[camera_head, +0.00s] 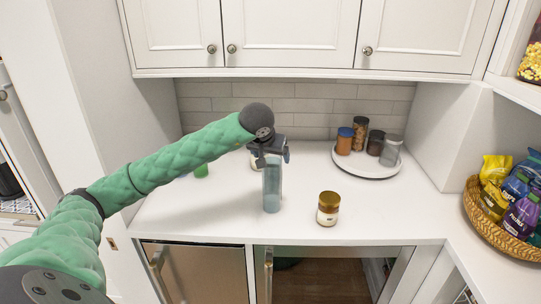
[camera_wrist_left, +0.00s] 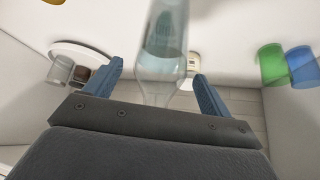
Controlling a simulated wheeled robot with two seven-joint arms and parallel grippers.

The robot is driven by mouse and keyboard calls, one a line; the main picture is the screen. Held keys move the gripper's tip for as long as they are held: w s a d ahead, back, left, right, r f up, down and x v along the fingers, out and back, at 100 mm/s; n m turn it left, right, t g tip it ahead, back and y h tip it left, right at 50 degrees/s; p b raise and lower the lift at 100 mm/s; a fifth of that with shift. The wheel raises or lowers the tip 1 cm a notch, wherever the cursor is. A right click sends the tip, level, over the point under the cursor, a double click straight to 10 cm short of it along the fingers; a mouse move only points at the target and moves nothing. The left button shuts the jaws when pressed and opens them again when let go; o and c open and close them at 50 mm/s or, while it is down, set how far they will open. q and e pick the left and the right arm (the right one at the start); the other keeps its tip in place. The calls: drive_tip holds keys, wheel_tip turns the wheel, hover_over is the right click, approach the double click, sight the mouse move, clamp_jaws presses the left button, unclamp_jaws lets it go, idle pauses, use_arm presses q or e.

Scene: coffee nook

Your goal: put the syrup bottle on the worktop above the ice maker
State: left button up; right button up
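The syrup bottle (camera_head: 272,188), clear and bluish with a narrow neck, appears to stand upright on the white worktop (camera_head: 200,215). My left gripper (camera_head: 268,158) is at its top. In the left wrist view the bottle (camera_wrist_left: 165,45) reaches down between the two blue fingers (camera_wrist_left: 155,85), with a visible gap on each side of its neck, so the gripper is open. A steel-fronted appliance (camera_head: 197,272), which looks like the ice maker, sits under the worktop's left part. The bottle stands right of this front. My right gripper is out of view.
A gold-lidded jar (camera_head: 328,208) stands right of the bottle. A round white tray (camera_head: 367,171) with several jars is at the back right. Green (camera_head: 201,170) and blue cups are back left. A basket (camera_head: 490,222) of bags is far right. The front-left worktop is clear.

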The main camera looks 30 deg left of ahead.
use_arm(q)
drive_tip(key=shift+s+r, duration=0.15)
drive_tip(key=shift+r, duration=0.2)
drive_tip(key=shift+b+v, duration=0.55)
drive_tip(key=shift+v, duration=0.5)
drive_tip(key=b+v, duration=0.2)
drive_tip(key=v, duration=0.7)
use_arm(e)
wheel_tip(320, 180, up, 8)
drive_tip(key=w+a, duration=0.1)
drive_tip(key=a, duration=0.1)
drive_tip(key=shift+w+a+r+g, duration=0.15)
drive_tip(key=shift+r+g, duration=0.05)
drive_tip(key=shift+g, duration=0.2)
use_arm(q)
drive_tip(key=shift+r, duration=0.1)
